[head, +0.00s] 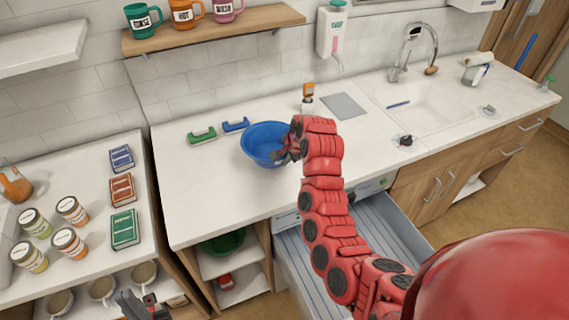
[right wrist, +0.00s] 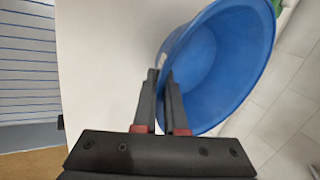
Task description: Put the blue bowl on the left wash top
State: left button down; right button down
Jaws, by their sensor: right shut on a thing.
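The blue bowl (head: 262,145) is over the white counter left of the sink, the left wash top (head: 205,185). I cannot tell whether its base touches the top. My right gripper (head: 286,152) is shut on the bowl's near right rim. The right wrist view shows the rim of the bowl (right wrist: 215,70) between the two fingers (right wrist: 164,95). My left gripper (head: 146,306) is low at the bottom left, away from the bowl; its fingers are too small to read.
A green brush (head: 202,135) and a blue brush (head: 236,125) lie behind the bowl. A small orange-capped bottle (head: 308,98) and a grey mat (head: 344,106) are to its right. A drawer (head: 375,235) stands open below. The counter's front left is clear.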

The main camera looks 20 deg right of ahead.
jog(key=shift+w+d, duration=0.15)
jog(key=shift+w, duration=0.15)
jog(key=shift+f+p, duration=0.15)
jog(key=shift+p, duration=0.25)
notch_tip(320, 180, down, 3)
jog(key=shift+f+p, duration=0.2)
jog(key=shift+p, duration=0.75)
jog(key=c, duration=1)
grip_release()
